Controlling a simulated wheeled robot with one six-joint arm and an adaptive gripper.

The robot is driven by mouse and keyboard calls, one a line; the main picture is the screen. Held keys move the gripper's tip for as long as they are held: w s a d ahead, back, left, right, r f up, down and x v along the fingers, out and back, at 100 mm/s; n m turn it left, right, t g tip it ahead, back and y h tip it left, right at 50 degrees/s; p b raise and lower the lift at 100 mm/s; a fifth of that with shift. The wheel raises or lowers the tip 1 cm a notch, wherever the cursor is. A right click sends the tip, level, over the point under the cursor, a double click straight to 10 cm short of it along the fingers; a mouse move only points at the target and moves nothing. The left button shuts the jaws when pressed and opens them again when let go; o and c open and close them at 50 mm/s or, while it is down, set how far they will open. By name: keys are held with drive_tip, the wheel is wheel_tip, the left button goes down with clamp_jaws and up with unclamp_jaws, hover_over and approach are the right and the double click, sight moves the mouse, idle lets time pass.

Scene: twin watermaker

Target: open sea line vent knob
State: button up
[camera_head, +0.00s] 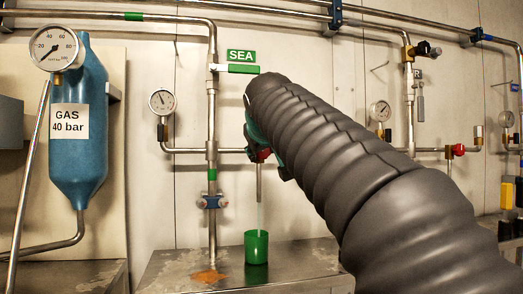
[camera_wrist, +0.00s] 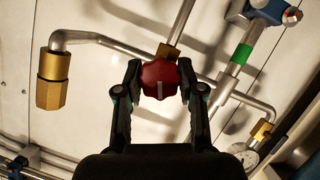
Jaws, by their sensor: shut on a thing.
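The red vent knob (camera_wrist: 160,80) is in the middle of the wrist view, with a pale line on its face. My gripper (camera_wrist: 160,88) is shut on it, one finger on each side. In the head view the red knob (camera_head: 263,155) shows only partly below my arm, on the branch right of the SEA line (camera_head: 212,120). My gripper there is mostly hidden by my arm. The vent pipe (camera_head: 259,183) points down from the knob. A thin pale stream (camera_head: 259,217) runs from its end towards the green cup (camera_head: 256,248).
The green SEA sign (camera_head: 241,56) hangs above a green-handled valve (camera_head: 243,69). A gauge (camera_head: 162,102) sits left of the line. A blue gas bottle (camera_head: 78,140) is at left. Another pipe with a red knob (camera_head: 458,150) is at right. The metal bench (camera_head: 180,270) holds the cup.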

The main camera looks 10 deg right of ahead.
drive_tip(key=o, duration=1.2)
drive_tip(key=shift+c, duration=0.2)
drive_tip(key=v, duration=1.2)
